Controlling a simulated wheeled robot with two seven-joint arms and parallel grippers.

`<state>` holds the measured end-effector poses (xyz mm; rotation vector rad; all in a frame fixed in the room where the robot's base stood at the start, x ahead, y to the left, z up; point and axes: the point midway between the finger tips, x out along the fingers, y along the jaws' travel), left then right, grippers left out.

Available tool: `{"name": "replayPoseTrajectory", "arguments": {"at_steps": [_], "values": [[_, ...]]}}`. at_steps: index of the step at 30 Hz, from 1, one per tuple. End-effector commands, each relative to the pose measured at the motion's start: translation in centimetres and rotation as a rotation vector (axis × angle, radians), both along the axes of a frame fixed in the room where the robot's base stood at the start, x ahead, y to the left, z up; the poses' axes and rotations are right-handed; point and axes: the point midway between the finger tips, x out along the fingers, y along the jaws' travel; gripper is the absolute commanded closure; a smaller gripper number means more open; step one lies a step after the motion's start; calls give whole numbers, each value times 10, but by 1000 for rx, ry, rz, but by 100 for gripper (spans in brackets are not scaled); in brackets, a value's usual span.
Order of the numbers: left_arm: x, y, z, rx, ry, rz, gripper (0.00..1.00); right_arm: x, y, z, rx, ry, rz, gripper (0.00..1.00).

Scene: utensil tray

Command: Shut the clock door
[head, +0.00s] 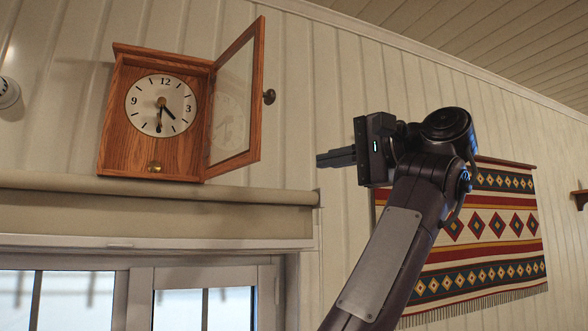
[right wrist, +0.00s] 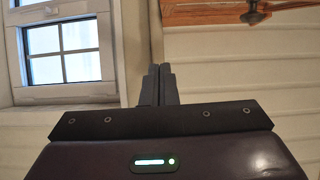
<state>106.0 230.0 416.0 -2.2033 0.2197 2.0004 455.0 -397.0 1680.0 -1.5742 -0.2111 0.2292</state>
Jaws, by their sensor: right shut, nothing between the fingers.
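The wooden clock (head: 160,105) stands on the ledge against the wall at the left. Its door (head: 256,110), a wooden frame with a glass pane, is swung open to the right of the case. A dark round knob (head: 269,97) sits on the door's outer edge. My right gripper (head: 318,160) is shut and empty, its fingers pointing left, right of the door and lower than the knob, apart from both. In the right wrist view its fingers are together (right wrist: 158,85); wood at the upper right (right wrist: 210,13) appears to be the door, with its dark knob. My left gripper is out of view.
A beige ledge (head: 150,192) runs under the clock, above a window (head: 200,305). A striped fringed hanging (head: 490,235) is on the wall behind my right arm. The wall between the door and my right gripper is bare.

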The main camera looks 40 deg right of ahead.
Motion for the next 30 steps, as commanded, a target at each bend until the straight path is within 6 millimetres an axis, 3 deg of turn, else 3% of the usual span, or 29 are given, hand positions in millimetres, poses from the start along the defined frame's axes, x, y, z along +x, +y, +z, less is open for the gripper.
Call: {"name": "replayPoseTrajectory", "arguments": {"at_steps": [2,5,20,24,30], "values": [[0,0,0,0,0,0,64,-12,0,5,15,-11,10,100],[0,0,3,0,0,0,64,-10,1,7,20,-12,13,100],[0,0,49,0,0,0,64,83,29,10,18,-10,12,100],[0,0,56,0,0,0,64,80,51,9,16,-15,12,100],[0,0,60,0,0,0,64,79,66,7,17,-14,10,100]]}}
